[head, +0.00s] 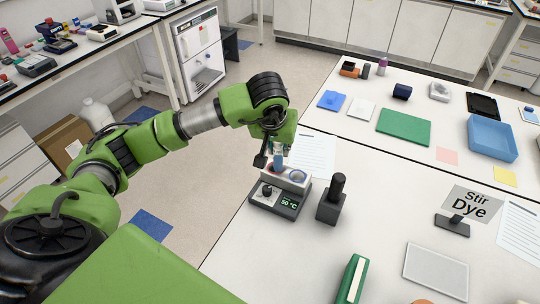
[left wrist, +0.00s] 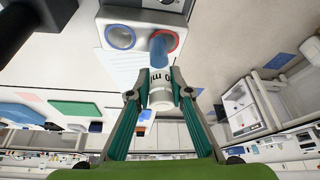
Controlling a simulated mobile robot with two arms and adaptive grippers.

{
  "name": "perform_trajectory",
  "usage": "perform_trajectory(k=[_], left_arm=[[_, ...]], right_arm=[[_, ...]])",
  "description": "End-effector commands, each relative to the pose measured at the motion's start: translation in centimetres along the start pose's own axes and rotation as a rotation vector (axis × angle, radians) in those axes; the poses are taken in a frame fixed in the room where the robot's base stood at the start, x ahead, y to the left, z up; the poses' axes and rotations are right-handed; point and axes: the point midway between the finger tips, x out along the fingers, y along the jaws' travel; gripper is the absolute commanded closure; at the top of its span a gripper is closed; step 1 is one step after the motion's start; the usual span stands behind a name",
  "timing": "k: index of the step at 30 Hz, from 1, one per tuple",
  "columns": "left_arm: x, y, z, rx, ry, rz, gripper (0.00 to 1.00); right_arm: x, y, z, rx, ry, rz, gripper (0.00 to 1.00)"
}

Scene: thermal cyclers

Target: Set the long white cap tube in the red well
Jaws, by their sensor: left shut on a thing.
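The tube with a long white cap (left wrist: 160,95) and blue body is held by the cap in my left gripper (left wrist: 160,92), which is shut on it. In the head view my left gripper (head: 278,146) is above the heater block, with the blue tube (head: 279,158) pointing down. The heater block (head: 291,180) has a red-ringed well (left wrist: 177,42) and a blue-ringed well (left wrist: 120,37). The tube's lower end overlaps the red well in the wrist view; I cannot tell how far inside it is. My right gripper is not in view.
The heater's base (head: 276,200) shows a green readout. A dark upright holder (head: 331,200) stands just right of it. A paper sheet (head: 315,155) lies behind.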

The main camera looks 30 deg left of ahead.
Motion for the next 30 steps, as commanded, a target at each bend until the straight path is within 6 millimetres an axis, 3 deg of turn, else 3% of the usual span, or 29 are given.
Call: perform_trajectory(k=[1,5,10,15,30], left_arm=[[1.9,0.1,1.3,0.008,-0.02,-0.008,1.0],[3.5,0.7,2.3,0.017,-0.024,-0.008,1.0],[3.4,0.8,2.1,0.018,-0.019,-0.007,1.0],[3.5,0.8,2.1,0.017,-0.016,-0.006,1.0],[4.3,0.8,2.4,0.017,-0.013,-0.005,1.0]], right_arm=[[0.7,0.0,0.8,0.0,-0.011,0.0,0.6],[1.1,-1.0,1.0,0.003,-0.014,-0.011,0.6],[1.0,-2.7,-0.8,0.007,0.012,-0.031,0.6],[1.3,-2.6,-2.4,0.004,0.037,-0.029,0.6],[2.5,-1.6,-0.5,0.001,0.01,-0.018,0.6]])
